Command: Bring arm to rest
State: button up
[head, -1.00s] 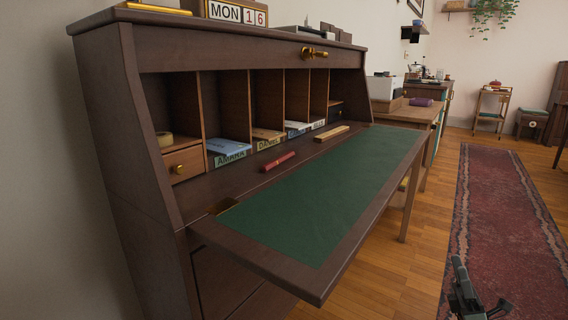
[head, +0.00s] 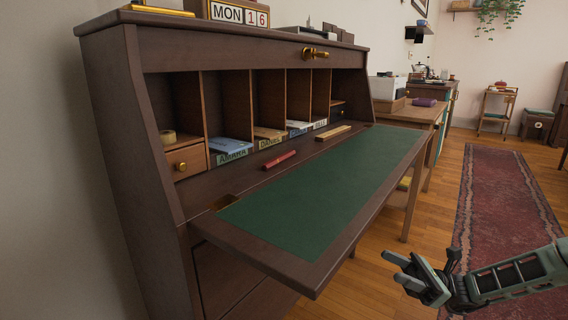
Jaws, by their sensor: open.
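My gripper (head: 397,268) is at the lower right of the head view, to the right of the desk's fold-down leaf and over the floor. It points left, its two fingers are apart, and nothing is between them. My arm reaches in from the right edge. The dark wooden desk (head: 105,120) stands at the left with its green-topped leaf (head: 320,195) lowered. The gripper is apart from the leaf's edge in the picture.
A red stick-like item (head: 279,160) and a wooden piece (head: 333,133) lie on the desk before labelled pigeonholes. A second desk (head: 415,113) stands behind. A red rug (head: 500,200) and wooden floor (head: 395,225) lie open to the right.

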jog(key=s+a+r+n+g+h, duration=0.1)
jog(key=s+a+n+g+h, duration=0.8)
jog(key=s+a+h, duration=0.35)
jog(key=s+d+r+n+t+h, duration=0.1)
jog(key=s+r+n+t+h, duration=0.2)
jog(key=s+n+t+h, duration=0.4)
jog(key=s+d+r+n+t+h, duration=0.2)
jog(key=s+r+n+t+h, duration=0.15)
jog(key=s+n, duration=0.4)
notch_tip(320, 180, up, 34)
jog(key=w+p, duration=0.1)
jog(key=p, duration=3.3)
jog(key=shift+a+t+h, duration=0.2)
jog(key=shift+t+h, duration=0.1)
jog(key=shift+t, duration=0.05)
jog(key=shift+r, duration=0.1)
